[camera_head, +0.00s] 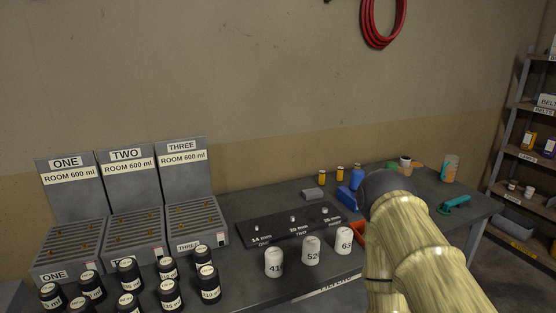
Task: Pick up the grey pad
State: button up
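A small grey block (313,194), which looks like the grey pad, lies on the dark workbench (262,200) behind the black board. Nothing covers it. My yellow arm comes up from the lower right and ends in a dark grey joint to the right of the block. My gripper does not show; the arm hides whatever is beyond that joint.
A black board (290,226) with labelled pegs lies in front of the block, with white numbered cylinders (312,250) nearer still. Grey racks (124,232) and several dark canisters fill the left.

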aim_at(314, 193)
jog(key=z, duration=2.3)
jog(key=i, duration=1.7)
jog(key=u, duration=2.85)
jog(key=i, duration=0.1)
jog(key=u, duration=0.15)
